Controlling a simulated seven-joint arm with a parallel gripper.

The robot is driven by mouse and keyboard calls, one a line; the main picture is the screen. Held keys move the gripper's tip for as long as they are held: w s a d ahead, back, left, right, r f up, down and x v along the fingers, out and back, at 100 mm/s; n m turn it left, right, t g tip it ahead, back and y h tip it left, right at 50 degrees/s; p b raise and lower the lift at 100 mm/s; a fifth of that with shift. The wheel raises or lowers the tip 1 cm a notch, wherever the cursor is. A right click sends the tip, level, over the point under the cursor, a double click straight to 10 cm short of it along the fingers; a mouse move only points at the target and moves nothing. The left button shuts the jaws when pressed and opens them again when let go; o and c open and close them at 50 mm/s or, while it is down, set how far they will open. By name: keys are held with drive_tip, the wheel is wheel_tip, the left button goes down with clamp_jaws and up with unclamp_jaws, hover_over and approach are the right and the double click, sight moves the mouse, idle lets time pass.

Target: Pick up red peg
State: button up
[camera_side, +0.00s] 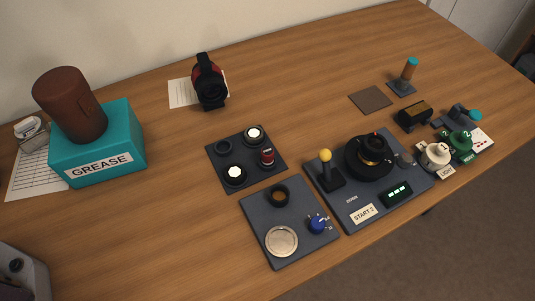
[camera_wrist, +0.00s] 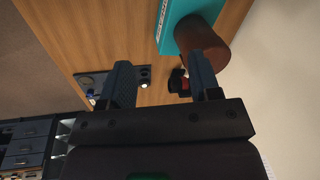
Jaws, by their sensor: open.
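The red peg (camera_side: 267,156) stands upright in the right corner of a dark square tray (camera_side: 212,158). A white-topped black piece (camera_side: 254,135) stands behind it, another (camera_side: 235,175) is at the front, and a dark ring (camera_side: 223,146) is at the left. My gripper (camera_wrist: 158,60) shows in the wrist view with its two fingers wide apart and nothing between them. It is well away from the tray. The tray (camera_wrist: 146,75) is small and partly hidden behind the left finger there, and I cannot make out the red peg in that view.
A teal GREASE box (camera_side: 120,140) with a brown cylinder (camera_side: 70,104) stands at the left. A red and black device (camera_side: 207,82) sits at the back. A panel with a joystick and black dial (camera_side: 350,205) and a plate with a blue knob (camera_side: 262,222) flank the tray's front.

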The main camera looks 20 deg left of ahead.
drive_tip(key=w+d+f+m+y, duration=0.4)
drive_tip(key=f+m, duration=0.2)
drive_tip(key=m, duration=0.2)
drive_tip(key=m+t+h, duration=0.3)
drive_tip(key=m+t, duration=0.7)
drive_tip(key=m, duration=0.9)
approach(265, 156)
drive_tip(key=s+a, duration=0.1)
drive_tip(key=a, duration=0.2)
drive_tip(key=s+a, duration=0.1)
drive_tip(key=a, duration=0.2)
drive_tip(key=s+a+f, duration=0.1)
drive_tip(key=s+a, duration=0.1)
drive_tip(key=a, duration=0.1)
drive_tip(key=shift+s+a+f, duration=0.1)
drive_tip(key=shift+a, duration=0.2)
drive_tip(key=d+m+h, duration=0.1)
drive_tip(key=d, duration=0.1)
drive_tip(key=w+d+m+t+h, duration=0.1)
drive_tip(key=d+m+h, duration=0.2)
drive_tip(key=d, duration=0.1)
drive_tip(key=shift+w+d+r+m+t, duration=0.2)
drive_tip(key=shift+w+r+m+t, duration=0.05)
drive_tip(key=shift+m+t, duration=0.05)
drive_tip(key=shift+h, duration=0.3)
drive_tip(key=x, duration=1.2)
drive_tip(key=shift+w+a, duration=0.2)
drive_tip(key=shift+w, duration=0.15)
drive_tip(key=shift+c, duration=0.5)
drive_tip(key=c, duration=0.9)
